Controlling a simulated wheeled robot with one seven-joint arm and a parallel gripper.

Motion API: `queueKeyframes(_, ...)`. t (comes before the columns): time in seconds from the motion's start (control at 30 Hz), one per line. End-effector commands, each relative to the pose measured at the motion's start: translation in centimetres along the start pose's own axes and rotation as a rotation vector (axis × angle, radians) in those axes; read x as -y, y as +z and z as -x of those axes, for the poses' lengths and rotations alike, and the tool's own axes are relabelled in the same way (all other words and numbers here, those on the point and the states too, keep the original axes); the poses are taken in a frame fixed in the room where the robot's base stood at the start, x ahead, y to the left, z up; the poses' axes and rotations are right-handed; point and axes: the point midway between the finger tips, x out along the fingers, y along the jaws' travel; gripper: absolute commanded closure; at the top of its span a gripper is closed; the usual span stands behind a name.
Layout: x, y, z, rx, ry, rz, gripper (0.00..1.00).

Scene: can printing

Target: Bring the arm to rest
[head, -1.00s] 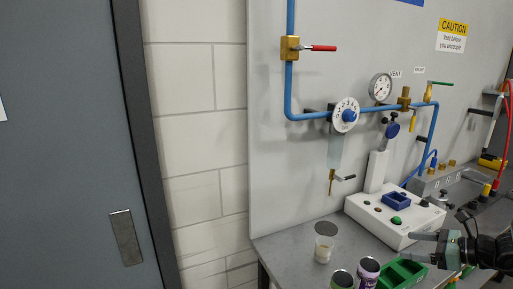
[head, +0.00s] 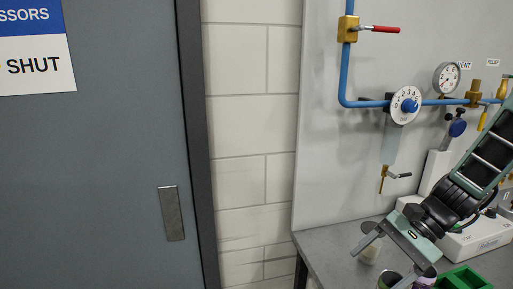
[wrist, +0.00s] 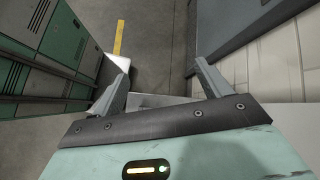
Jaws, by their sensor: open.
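My gripper (head: 386,261) is at the lower right in the head view, with its fingers apart and nothing between them. It points down and left, in front of the bench's near left part. In the wrist view my gripper (wrist: 160,80) also shows two spread fingers with an empty gap, and the floor lies beyond them. The grey bench (head: 330,240) stands below and behind the gripper.
A grey door (head: 110,160) with a metal plate fills the left. Blue pipes with a red-handled valve (head: 349,29) and a dial (head: 405,104) are on the wall panel. A white machine (head: 475,240) and a green tray (head: 462,279) are at the right. Green lockers (wrist: 40,50) show in the wrist view.

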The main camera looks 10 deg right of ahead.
Motion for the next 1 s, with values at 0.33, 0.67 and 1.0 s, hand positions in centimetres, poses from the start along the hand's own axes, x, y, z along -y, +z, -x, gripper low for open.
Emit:
queueKeyframes(0.33,-4.8,9.8,-8.6,-0.130,0.539,0.890,0.23)
queueKeyframes(0.67,-8.3,14.4,-11.4,-0.222,0.786,1.563,0.23)
queueKeyframes(1.0,-8.6,15.1,-11.6,-0.235,0.811,1.658,0.23)
